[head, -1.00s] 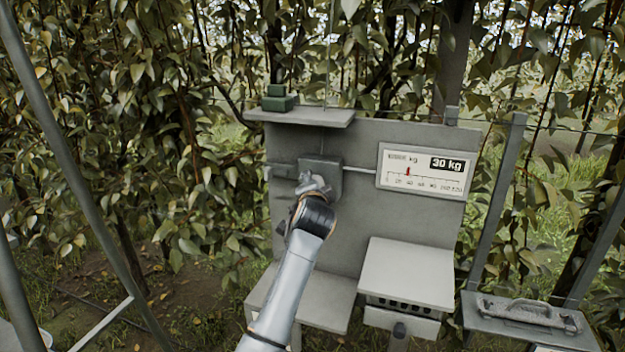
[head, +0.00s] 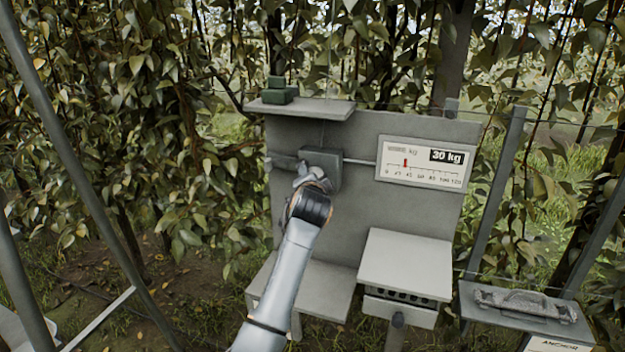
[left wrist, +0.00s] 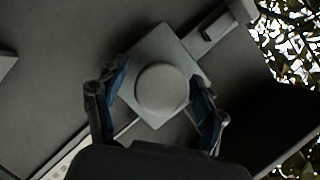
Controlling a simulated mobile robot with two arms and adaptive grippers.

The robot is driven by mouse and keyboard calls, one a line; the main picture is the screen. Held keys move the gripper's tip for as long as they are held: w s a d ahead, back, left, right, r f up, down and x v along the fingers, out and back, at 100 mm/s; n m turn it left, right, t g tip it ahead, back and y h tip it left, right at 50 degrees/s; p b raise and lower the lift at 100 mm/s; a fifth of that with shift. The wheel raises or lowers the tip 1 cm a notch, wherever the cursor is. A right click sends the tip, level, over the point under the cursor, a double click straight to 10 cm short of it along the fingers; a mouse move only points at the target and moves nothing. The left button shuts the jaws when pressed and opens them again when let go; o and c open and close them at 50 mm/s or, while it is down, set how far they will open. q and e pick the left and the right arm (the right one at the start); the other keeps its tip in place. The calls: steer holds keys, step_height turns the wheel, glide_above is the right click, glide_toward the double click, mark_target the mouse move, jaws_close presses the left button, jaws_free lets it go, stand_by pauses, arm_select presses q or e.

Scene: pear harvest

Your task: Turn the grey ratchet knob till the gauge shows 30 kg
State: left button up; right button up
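The grey ratchet knob (left wrist: 162,90) is a round disc on a square grey plate (left wrist: 150,48) in the left wrist view. My left gripper (left wrist: 160,87) is open around it, one blue-padded finger on each side with a narrow gap. In the head view my left gripper (head: 313,179) is at the front of the grey ratchet box (head: 329,160) and hides the knob. The gauge (head: 427,165) is a white scale from 0 to 120 kg with a red pointer between 20 and 40. A black label on it reads 30 kg. My right gripper is out of view.
Green blocks (head: 279,90) stand on a shelf (head: 300,108) above the box. Below are a pale ledge (head: 318,290) and a white-topped box (head: 405,265). Foliage lies behind the board.

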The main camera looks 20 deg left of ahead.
arm_select(q)
steer(key=shift+s+r, duration=0.1)
steer(key=shift+r, duration=0.05)
steer(key=v, duration=1.1)
steer(key=shift+s, duration=0.35)
steer(key=shift+d, duration=0.1)
